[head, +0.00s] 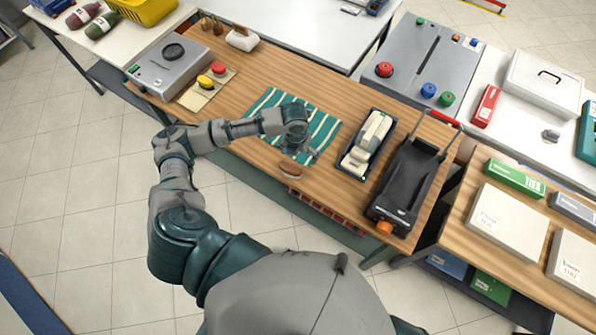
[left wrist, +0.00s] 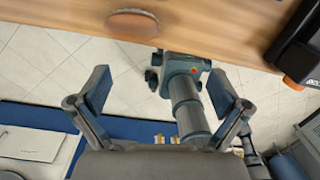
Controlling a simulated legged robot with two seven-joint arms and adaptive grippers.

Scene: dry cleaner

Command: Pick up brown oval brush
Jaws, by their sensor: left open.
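The brown oval brush (head: 292,170) lies on the wooden table near its front edge, just below the striped towel. It also shows at the top of the left wrist view (left wrist: 132,25), on the wood by the table edge. My left gripper (head: 300,153) is above the towel's front part, close behind the brush in the head view. In the left wrist view its two fingers (left wrist: 160,92) are spread wide with nothing between them. The brush lies beyond the fingertips, apart from them. My right gripper is not in view.
A green striped towel (head: 262,105) lies under my left gripper. To the right are a tray with a cream device (head: 368,143) and a black machine with an orange knob (head: 410,180). A grey scale-like box (head: 168,65) stands left. The table's front edge is close to the brush.

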